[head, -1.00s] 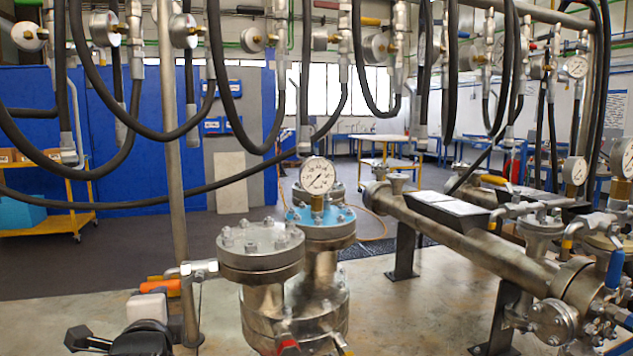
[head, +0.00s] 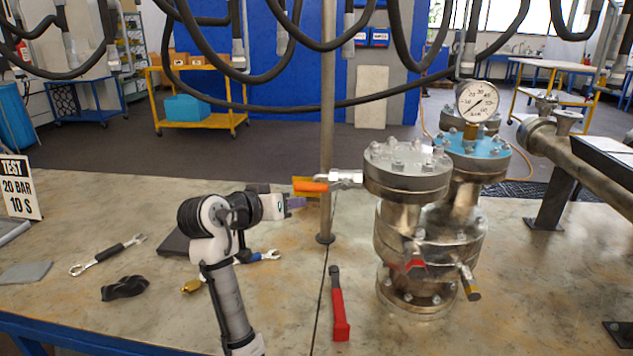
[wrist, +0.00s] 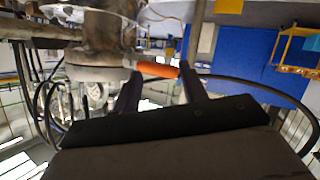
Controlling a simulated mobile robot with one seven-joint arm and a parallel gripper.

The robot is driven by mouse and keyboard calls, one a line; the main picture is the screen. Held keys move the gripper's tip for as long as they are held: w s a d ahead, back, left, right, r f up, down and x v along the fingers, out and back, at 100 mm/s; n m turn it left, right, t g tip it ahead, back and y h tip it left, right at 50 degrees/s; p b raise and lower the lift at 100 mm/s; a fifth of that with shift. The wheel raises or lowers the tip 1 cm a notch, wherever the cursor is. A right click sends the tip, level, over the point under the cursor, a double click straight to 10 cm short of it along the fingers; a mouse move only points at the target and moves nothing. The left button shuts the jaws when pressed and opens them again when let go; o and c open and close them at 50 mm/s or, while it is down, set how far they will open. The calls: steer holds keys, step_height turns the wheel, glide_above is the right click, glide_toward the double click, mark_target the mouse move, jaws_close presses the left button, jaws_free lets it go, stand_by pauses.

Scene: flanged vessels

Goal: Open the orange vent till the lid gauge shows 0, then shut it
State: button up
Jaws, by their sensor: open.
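The orange vent handle (head: 310,186) sticks out left from a metal fitting on the grey-lidded flanged vessel (head: 407,168). In the wrist view the handle (wrist: 157,69) lies across the space just beyond and between my fingertips. My gripper (head: 298,203) is open and empty at the handle's left end; in the wrist view its two dark fingers (wrist: 158,78) are spread. I cannot tell whether they touch the handle. The round white lid gauge (head: 477,101) stands on the blue lid (head: 475,148). Its needle is visible, but its reading is too small to tell.
A vertical metal post (head: 327,120) stands right behind the handle. A red-handled tool (head: 338,303), a wrench (head: 107,256) and a black item (head: 124,288) lie on the bench. Black hoses (head: 300,102) hang above. A TEST sign (head: 19,187) stands at left.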

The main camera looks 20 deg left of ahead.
mark_target(321, 187)
steer(key=s+a+r+n+h+p, duration=0.15)
steer(key=a+n+h, duration=0.35)
steer(key=n, duration=0.7)
steer(key=d+r+p+x, duration=0.1)
steer(key=p+x, duration=0.2)
steer(key=x, duration=1.1)
steer(key=shift+t+h, duration=0.3)
steer(key=shift+f, duration=0.1)
steer(key=shift+c, duration=0.3)
jaws_close()
